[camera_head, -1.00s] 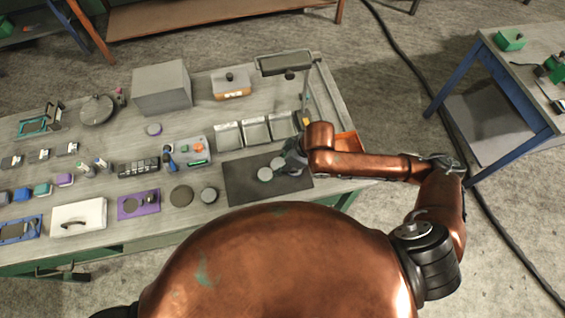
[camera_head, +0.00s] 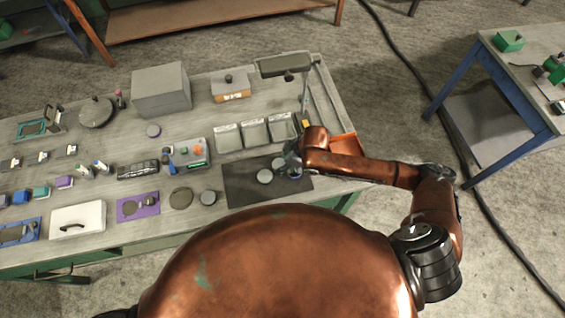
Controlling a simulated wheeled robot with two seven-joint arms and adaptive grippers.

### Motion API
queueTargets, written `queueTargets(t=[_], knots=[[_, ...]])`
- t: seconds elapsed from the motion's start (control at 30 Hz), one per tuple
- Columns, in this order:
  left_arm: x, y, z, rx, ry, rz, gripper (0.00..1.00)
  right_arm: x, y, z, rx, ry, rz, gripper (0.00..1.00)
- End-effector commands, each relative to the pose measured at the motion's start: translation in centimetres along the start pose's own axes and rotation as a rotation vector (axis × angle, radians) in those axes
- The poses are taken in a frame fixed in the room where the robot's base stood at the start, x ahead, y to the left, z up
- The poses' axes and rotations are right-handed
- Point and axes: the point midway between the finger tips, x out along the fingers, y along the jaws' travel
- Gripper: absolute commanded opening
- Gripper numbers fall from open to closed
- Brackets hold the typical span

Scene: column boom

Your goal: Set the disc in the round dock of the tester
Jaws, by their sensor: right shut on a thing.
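My right gripper (camera_head: 290,165) is low over the dark mat (camera_head: 240,190), at its right part. It is shut on a grey disc (camera_head: 279,164), which it partly hides; I cannot tell if the disc touches the mat. A second pale grey disc (camera_head: 265,176) lies on the mat just left of it. The grey device with green, red and blue parts (camera_head: 190,156), left of the mat's far edge, looks like the tester. Its round dock is too small to make out. My left gripper is out of view.
Three open trays (camera_head: 228,136) stand behind the mat. A lamp (camera_head: 285,64) hangs over the bench's far right. Two round pieces (camera_head: 181,198) and a purple plate (camera_head: 138,207) lie left of the mat.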

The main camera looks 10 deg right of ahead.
Motion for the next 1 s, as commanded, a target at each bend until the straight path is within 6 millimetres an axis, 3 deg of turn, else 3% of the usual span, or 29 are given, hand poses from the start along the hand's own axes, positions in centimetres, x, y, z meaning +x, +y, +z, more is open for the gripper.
queueTargets(t=[0.13,0.17,0.37,0.77,1.0], knots=[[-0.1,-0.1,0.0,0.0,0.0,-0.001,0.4,0.2,0.0,0.1,0.0,0.001,0.001,0.06],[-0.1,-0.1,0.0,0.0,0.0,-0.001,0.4,0.2,0.0,0.1,0.0,-0.001,0.0,0.44],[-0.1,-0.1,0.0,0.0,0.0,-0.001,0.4,0.2,0.0,0.1,0.0,-0.001,0.0,0.58],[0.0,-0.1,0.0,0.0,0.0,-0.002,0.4,-0.4,0.0,0.0,0.0,0.0,0.0,0.6],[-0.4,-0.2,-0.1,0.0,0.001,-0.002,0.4,-4.6,0.1,-0.1,-0.002,0.001,0.002,0.6]])
